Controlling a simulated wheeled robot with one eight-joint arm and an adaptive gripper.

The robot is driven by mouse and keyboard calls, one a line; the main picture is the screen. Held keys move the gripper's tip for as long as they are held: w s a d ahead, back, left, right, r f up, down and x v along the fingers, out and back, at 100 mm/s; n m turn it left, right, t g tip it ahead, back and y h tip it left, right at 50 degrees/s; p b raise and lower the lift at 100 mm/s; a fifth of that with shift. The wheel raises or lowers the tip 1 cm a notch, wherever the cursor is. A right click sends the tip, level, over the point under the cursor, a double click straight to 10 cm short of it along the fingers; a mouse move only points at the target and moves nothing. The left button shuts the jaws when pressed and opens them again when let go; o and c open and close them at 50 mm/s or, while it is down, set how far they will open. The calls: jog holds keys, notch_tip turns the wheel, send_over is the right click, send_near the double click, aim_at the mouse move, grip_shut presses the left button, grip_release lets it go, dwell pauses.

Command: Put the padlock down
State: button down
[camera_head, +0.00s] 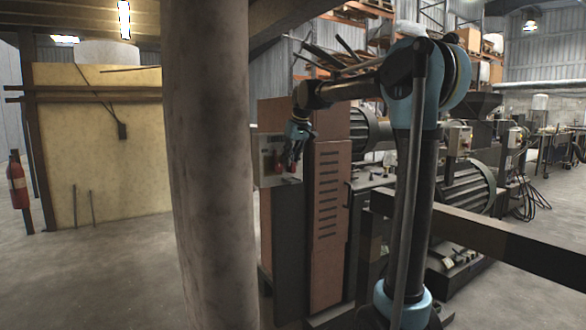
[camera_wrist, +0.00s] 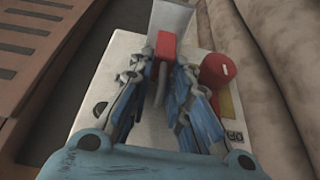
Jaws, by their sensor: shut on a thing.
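The padlock (camera_wrist: 165,46) has a red body and a grey shackle. In the wrist view it is between the fingertips of my gripper (camera_wrist: 160,82), which is shut on it. Behind it is a pale panel box (camera_wrist: 118,55), with a red round knob (camera_wrist: 216,70) on a yellow plate to the right of the fingers. In the head view my gripper (camera_head: 294,151) points down in front of the panel box (camera_head: 268,178). The padlock is too small there to make out well. I cannot tell whether the padlock touches the panel.
A thick round column (camera_head: 212,180) stands at the left of the panel box. A brown slotted cabinet (camera_head: 328,215) stands just right of it. A grey block (camera_wrist: 170,18) shows beyond the padlock. A dark beam (camera_head: 490,238) crosses at the right. Open floor lies at the far left.

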jog(key=shift+f, duration=1.5)
jog(key=shift+f, duration=0.1)
jog(key=c, duration=1.8)
grip_release()
jog(key=v, duration=1.2)
jog(key=s+d+f+m+h, duration=0.1)
jog(key=s+d+f+m, duration=0.2)
jog(key=s+d+f, duration=1.3)
jog(key=s+d+f+m, duration=0.1)
jog(key=s+d+f, duration=0.1)
jog(key=s+f, duration=0.5)
jog(key=s+d+f+m+g+h, duration=0.1)
jog(key=s+d+f, duration=0.1)
jog(key=s+f, duration=0.5)
jog(key=s+d+f+m, duration=0.1)
jog(key=s+d+f, duration=0.1)
jog(key=s+f, duration=0.5)
notch_tip(320, 180, down, 3)
jog(key=shift+s+d+f+m, duration=0.1)
jog(key=shift+d+m, duration=0.05)
jog(key=shift+m, duration=0.15)
